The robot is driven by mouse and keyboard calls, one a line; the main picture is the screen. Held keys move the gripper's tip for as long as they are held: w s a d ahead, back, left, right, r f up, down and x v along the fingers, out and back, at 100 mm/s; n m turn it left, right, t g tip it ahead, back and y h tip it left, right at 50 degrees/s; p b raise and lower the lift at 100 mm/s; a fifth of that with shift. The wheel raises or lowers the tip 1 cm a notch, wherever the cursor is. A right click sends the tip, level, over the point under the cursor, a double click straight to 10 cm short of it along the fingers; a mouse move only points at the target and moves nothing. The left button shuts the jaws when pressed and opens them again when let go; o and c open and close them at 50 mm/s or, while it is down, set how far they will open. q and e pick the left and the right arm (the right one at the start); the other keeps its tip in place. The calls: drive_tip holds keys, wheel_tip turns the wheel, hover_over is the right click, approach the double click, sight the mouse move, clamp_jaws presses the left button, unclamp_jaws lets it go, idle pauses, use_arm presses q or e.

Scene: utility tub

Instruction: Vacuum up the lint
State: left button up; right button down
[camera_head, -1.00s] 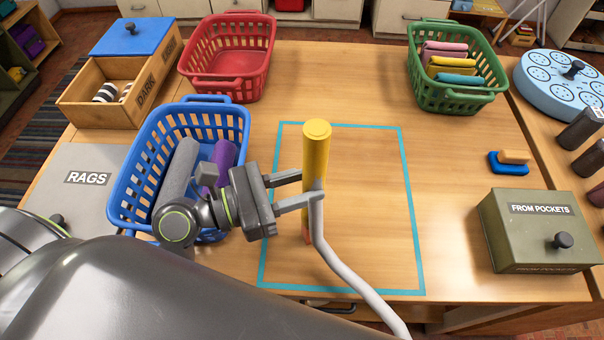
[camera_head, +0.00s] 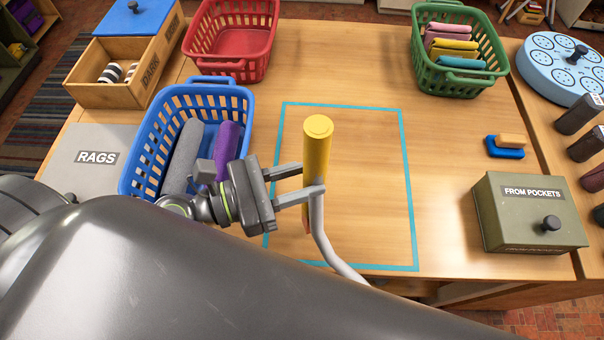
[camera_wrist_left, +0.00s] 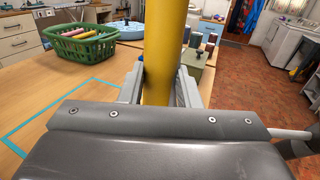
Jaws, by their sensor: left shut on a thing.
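My left gripper (camera_head: 303,188) is shut on a yellow cylinder with a grey hose, the vacuum wand (camera_head: 317,150). The wand stands roughly upright over the left part of the teal outlined area on the table. The wand also shows between the fingers in the left wrist view (camera_wrist_left: 163,50). The grey hose (camera_head: 330,250) runs down toward the front and passes behind my arm. I cannot make out any lint. My right gripper is not in view.
A blue basket (camera_head: 150,140) with grey and purple rolls stands close left of the gripper. A red basket (camera_head: 232,65) and a green basket (camera_head: 425,75) stand at the back. A box labelled FROM POCKETS (camera_head: 500,228) is at right. The outlined area (camera_head: 405,165) looks clear.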

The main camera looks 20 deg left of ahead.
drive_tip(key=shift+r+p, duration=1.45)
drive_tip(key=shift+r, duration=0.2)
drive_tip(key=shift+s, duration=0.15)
